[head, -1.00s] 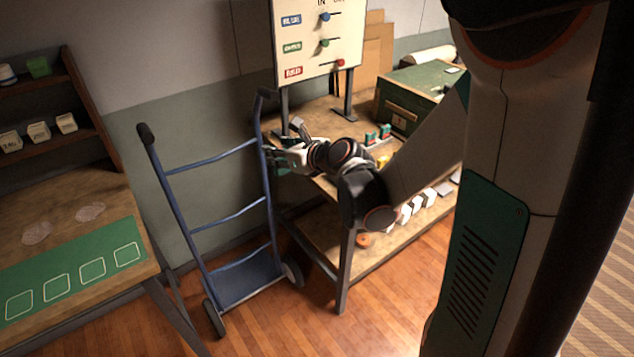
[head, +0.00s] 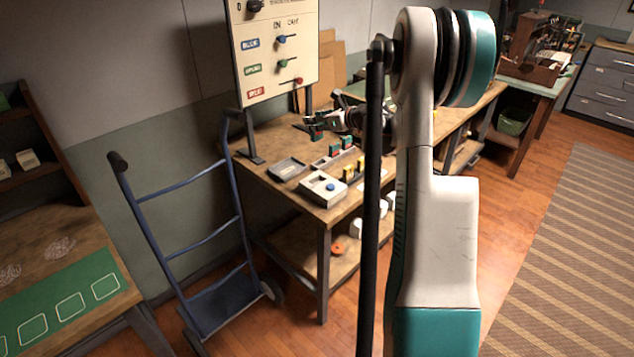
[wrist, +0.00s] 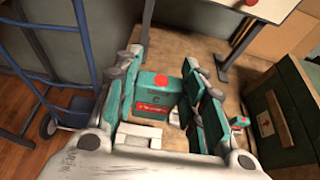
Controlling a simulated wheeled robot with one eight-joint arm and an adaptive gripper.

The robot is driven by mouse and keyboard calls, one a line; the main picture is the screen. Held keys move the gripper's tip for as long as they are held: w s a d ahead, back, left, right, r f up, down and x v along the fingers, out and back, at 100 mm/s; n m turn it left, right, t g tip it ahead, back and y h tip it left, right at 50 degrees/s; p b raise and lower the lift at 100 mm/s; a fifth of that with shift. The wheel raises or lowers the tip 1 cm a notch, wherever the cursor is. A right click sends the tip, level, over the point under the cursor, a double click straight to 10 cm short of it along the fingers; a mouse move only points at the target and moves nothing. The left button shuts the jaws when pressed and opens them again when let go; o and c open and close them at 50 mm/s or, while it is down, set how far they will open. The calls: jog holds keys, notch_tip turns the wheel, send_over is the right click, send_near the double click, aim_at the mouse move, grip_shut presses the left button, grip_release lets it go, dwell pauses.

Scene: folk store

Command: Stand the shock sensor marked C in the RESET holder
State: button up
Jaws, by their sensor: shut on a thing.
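My gripper (head: 314,124) is over the back left part of the wooden workbench (head: 262,138), near the sign board's foot. In the wrist view its two fingers (wrist: 160,100) are closed on a teal block, the shock sensor (wrist: 148,82), with a red label and red dot on top. The label's letter is too small to read. The held sensor also shows as a small green and red shape under the gripper in the head view (head: 316,134). Two similar green and red sensors (head: 340,146) stand in front of the gripper. I cannot make out any RESET marking.
A grey tray (head: 288,169) and a pale box with a blue button (head: 323,188) lie at the bench's front left. Several yellow pieces (head: 349,173) stand beside them. The sign board (head: 275,60) rises behind. A blue hand truck (head: 205,250) stands left of the bench.

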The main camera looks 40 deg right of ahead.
notch_tip(320, 180, down, 20)
jog(key=b, duration=0.6)
jog(key=shift+r, duration=0.25)
jog(key=shift+f, duration=0.1)
jog(key=o, duration=1.1)
jog(key=shift+s+r, duration=0.3)
jog(key=p+v, duration=0.3)
jog(key=v, duration=0.8)
jog(key=shift+s, duration=0.1)
